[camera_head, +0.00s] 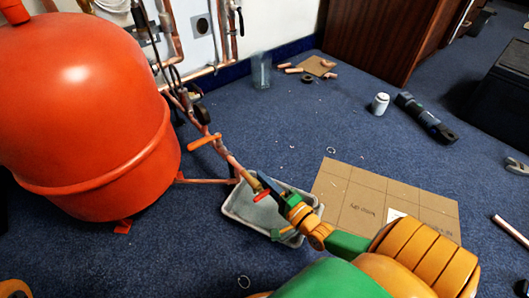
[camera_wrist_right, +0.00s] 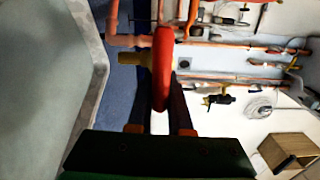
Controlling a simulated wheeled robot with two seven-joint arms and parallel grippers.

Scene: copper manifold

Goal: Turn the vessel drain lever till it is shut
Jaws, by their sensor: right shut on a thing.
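The red drain lever (camera_head: 261,196) sits at the low end of a copper pipe (camera_head: 233,162), above a grey tray (camera_head: 233,212). My right gripper (camera_head: 266,188) reaches it from the lower right and is shut on it. In the right wrist view the red lever (camera_wrist_right: 162,70) stands between the two dark fingers (camera_wrist_right: 166,108), beside a brass fitting (camera_wrist_right: 132,58). The fingers hide part of the valve in the head view, so I cannot tell the lever's exact angle to the pipe. My left gripper is not in view.
A large red vessel (camera_head: 85,95) fills the left. Another orange-red handle (camera_head: 205,142) sits higher on the pipework. A cardboard sheet (camera_head: 345,205) lies right of the tray.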

